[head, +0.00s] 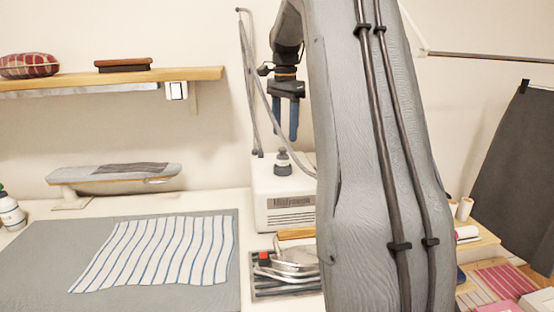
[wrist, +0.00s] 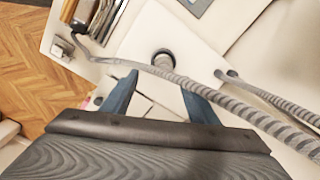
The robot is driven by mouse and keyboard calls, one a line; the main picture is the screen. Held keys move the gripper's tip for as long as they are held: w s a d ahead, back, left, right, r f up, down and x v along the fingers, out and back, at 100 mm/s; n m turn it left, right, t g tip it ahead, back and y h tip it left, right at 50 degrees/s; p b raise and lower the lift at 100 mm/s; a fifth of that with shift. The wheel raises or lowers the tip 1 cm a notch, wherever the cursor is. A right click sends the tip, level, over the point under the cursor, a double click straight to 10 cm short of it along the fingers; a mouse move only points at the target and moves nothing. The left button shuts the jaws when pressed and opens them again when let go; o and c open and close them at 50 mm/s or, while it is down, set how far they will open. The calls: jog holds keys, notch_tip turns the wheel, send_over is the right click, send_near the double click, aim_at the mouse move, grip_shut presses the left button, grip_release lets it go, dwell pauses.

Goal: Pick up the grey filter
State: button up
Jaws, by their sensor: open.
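A small dark grey round piece (head: 282,160), which looks like the grey filter, stands on top of the white steam unit (head: 262,190). In the wrist view the same grey filter (wrist: 163,59) shows from above as a dark round shape with a lighter centre, on the white top. My gripper (head: 286,130) hangs above it in the head view, with blue fingers pointing down. In the wrist view my gripper (wrist: 158,83) is open and empty, and the filter lies just beyond the gap between its fingertips. They look apart.
A grey ribbed hose (wrist: 190,82) runs across the wrist view, close to the fingers. A steam iron (head: 290,262) sits on a dark rest in front of the unit. A striped cloth (head: 160,252) lies on a grey mat at left. A shelf (head: 120,77) is on the wall.

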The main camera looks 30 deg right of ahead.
aim_at(283, 148)
jog(key=shift+d+f, duration=0.2)
jog(key=f+p, duration=0.1)
jog(key=f, duration=0.1)
jog(key=f+p, duration=0.1)
jog(key=f, duration=0.2)
jog(key=shift+w+a+f+p, duration=0.3)
jog(key=shift+w+f+p, duration=0.05)
jog(key=shift+f+p, duration=0.05)
jog(key=shift+d+f, duration=0.1)
jog(key=shift+f, duration=0.55)
jog(key=c, duration=1.1)
jog(key=shift+c, duration=0.4)
jog(key=shift+r, duration=0.15)
